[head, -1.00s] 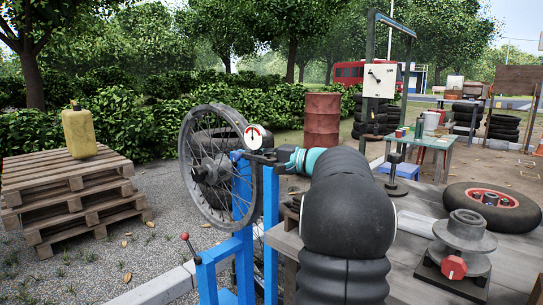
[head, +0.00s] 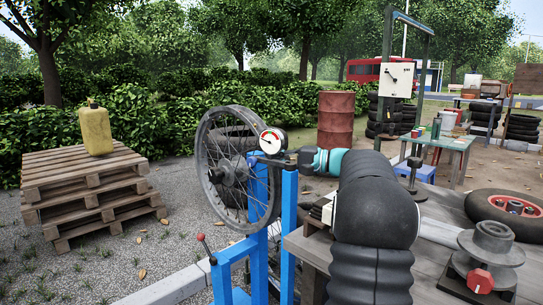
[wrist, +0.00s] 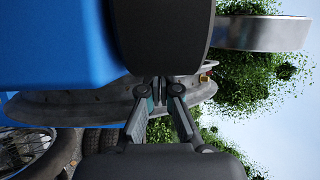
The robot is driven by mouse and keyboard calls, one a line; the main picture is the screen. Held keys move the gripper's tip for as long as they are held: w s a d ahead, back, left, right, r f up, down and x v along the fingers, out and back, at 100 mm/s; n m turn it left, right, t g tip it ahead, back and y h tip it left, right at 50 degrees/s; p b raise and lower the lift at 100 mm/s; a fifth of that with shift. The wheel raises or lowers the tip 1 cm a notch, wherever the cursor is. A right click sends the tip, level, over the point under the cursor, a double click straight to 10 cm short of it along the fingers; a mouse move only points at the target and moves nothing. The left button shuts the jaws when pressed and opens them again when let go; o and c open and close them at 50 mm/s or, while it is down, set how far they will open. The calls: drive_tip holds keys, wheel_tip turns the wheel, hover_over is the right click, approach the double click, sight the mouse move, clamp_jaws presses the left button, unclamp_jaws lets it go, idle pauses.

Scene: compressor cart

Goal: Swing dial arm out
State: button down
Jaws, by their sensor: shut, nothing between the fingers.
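The dial gauge (head: 271,140), round with a white face and red marks, sits on the dark dial arm (head: 278,160) at the top of the blue stand (head: 289,215). A spoked wheel (head: 215,192) stands upright in the stand, left of the dial. My gripper (head: 302,158) is just right of the dial arm, seen small and partly merged with dark parts. In the wrist view its fingers (wrist: 160,88) converge and are shut and empty, beside a dark rounded block (wrist: 160,35). A silver cylinder (wrist: 262,32), probably the gauge, is at upper right. Contact cannot be told.
A wooden workbench (head: 440,225) holds a red-hubbed tyre (head: 508,210) and a grey fixture with a red knob (head: 490,250). Pallets (head: 88,180) with a yellow can (head: 95,130) stand left. A red lever (head: 201,238) sticks up at the stand's front left.

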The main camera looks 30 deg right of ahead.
drive_tip(key=v, duration=1)
drive_tip(key=shift+w+d+b, duration=0.25)
drive_tip(key=shift+d+b, duration=0.1)
drive_tip(key=shift+b, duration=0.05)
